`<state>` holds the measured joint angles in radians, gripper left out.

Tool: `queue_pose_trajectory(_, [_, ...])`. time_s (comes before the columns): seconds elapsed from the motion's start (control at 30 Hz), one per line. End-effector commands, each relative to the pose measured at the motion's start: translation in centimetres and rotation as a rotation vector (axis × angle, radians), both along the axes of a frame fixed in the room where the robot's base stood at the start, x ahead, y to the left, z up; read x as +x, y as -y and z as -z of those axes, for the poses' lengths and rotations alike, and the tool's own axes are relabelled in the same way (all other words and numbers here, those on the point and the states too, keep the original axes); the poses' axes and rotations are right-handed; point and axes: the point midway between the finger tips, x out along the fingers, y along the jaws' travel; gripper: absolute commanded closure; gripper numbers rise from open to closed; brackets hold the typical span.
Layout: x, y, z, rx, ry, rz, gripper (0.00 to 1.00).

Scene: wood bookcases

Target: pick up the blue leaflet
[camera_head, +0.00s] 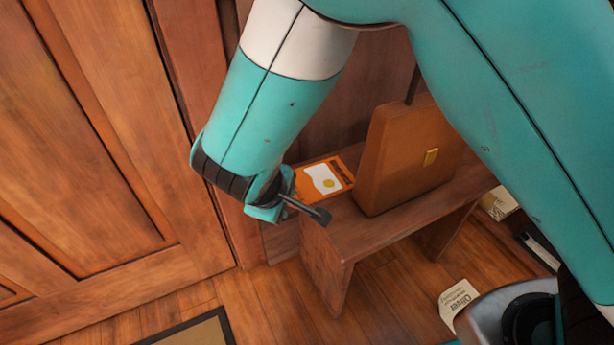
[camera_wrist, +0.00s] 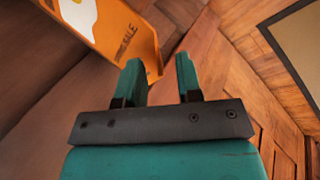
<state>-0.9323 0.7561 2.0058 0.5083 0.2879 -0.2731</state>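No blue leaflet shows in either view. An orange leaflet (camera_head: 338,168) with a white shape and a yellow disc lies on the left end of a wooden bench (camera_head: 389,228). In the wrist view, part of this orange leaflet (camera_wrist: 118,32) shows at the upper left, with "SALE" print. My gripper (camera_wrist: 160,66) is open, its two teal fingers apart, with nothing held. The leaflet's near corner shows just beside and behind the left finger. I cannot tell if they touch. In the head view, my gripper is just left of the leaflet, its fingers hard to make out.
A brown briefcase (camera_head: 405,160) stands on the bench, right of the leaflet. A wooden panelled door or cabinet front (camera_head: 100,140) is at left. Papers or books, one marked "Oliver" (camera_head: 458,300), lie on the floor at right. A dark-bordered mat (camera_head: 195,333) is at the bottom.

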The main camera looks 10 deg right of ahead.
Motion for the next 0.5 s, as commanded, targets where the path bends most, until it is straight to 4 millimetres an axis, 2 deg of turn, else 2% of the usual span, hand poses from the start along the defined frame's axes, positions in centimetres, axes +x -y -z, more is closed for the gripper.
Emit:
queue_pose_trajectory(0.03, [0.2, 0.1, 0.66, 0.001, 0.001, 0.0, 0.67])
queue_pose_trajectory(0.23, [0.29, 0.11, 0.49, 0.002, 0.001, -0.001, 0.67])
queue_pose_trajectory(0.27, [0.29, 0.11, 0.48, 0.002, 0.001, -0.001, 0.69])
queue_pose_trajectory(0.4, [0.28, 0.11, 0.48, 0.002, 0.001, -0.001, 1.0])
queue_pose_trajectory(0.5, [0.28, 0.11, 0.48, 0.002, 0.001, -0.001, 1.0])
